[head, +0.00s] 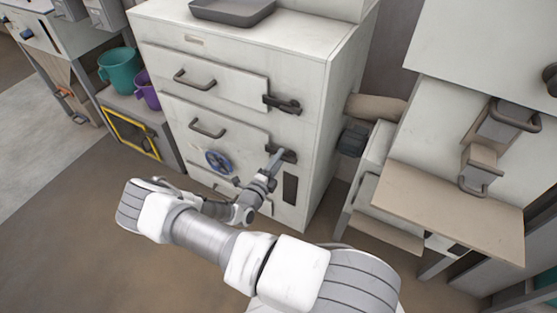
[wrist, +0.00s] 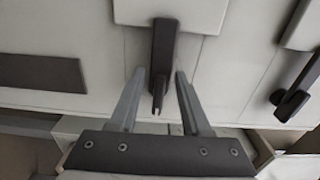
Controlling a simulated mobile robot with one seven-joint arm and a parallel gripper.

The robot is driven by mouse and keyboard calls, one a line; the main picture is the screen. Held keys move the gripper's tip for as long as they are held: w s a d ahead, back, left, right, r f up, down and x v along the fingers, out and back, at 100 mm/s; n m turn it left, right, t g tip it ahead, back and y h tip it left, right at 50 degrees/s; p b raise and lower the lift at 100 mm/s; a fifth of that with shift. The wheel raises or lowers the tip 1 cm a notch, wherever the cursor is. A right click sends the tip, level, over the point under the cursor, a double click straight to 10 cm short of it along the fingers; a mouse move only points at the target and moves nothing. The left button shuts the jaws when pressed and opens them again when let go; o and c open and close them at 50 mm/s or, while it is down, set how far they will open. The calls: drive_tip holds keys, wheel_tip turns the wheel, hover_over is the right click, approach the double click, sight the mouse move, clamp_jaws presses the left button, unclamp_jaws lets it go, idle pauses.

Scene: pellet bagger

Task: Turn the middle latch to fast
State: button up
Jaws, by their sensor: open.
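The white cabinet (head: 318,130) has a middle door (head: 225,128) with a bar handle and a dark middle latch (head: 286,153) at its right edge. My gripper (head: 275,159) is at this latch and partly covers it in the head view. In the wrist view the dark latch lever (wrist: 163,50) points down between the two grey fingers of my gripper (wrist: 160,74). The fingers are open, one on each side, with a visible gap to the lever. A label for the latch's positions cannot be made out.
The upper latch (head: 283,104) lies across its door edge; a similar latch (wrist: 291,102) shows at the wrist view's right. A dark plate (head: 290,188) is below the middle latch. A blue handwheel (head: 218,161) is left of my gripper. A wooden-topped bench (head: 440,208) stands right.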

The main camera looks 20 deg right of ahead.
drive_tip(key=p+v, duration=0.2)
drive_tip(key=v, duration=1.5)
drive_tip(key=shift+a, duration=0.2)
drive_tip(key=shift+s, duration=0.15)
drive_tip(key=s+d+r+m+g+y, duration=0.15)
drive_tip(key=r+m+g, duration=0.25)
drive_tip(key=r+m, duration=0.5)
drive_tip(key=s+r+m+g+y, duration=0.2)
drive_tip(key=r+m+g+y, duration=0.15)
drive_tip(key=r+m, duration=0.6)
drive_tip(key=s+d+r+m+g+y, duration=0.1)
drive_tip(key=s+r+m+g+y, duration=0.1)
drive_tip(key=r+m+g, duration=0.5)
drive_tip(key=s+r+m+t+y, duration=0.4)
drive_tip(key=s+r+m+t, duration=0.1)
drive_tip(key=r+m, duration=0.4)
drive_tip(key=s+r+m+t+y, duration=0.35)
drive_tip(key=s+r+m, duration=0.25)
drive_tip(key=r+m, duration=0.35)
wheel_tip(320, 180, up, 14)
drive_tip(key=p, duration=1.5)
drive_tip(key=shift+w+a+t, duration=0.25)
drive_tip(key=shift+a+t, duration=0.05)
drive_tip(key=shift+a, duration=0.15)
drive_tip(key=shift+f, duration=0.2)
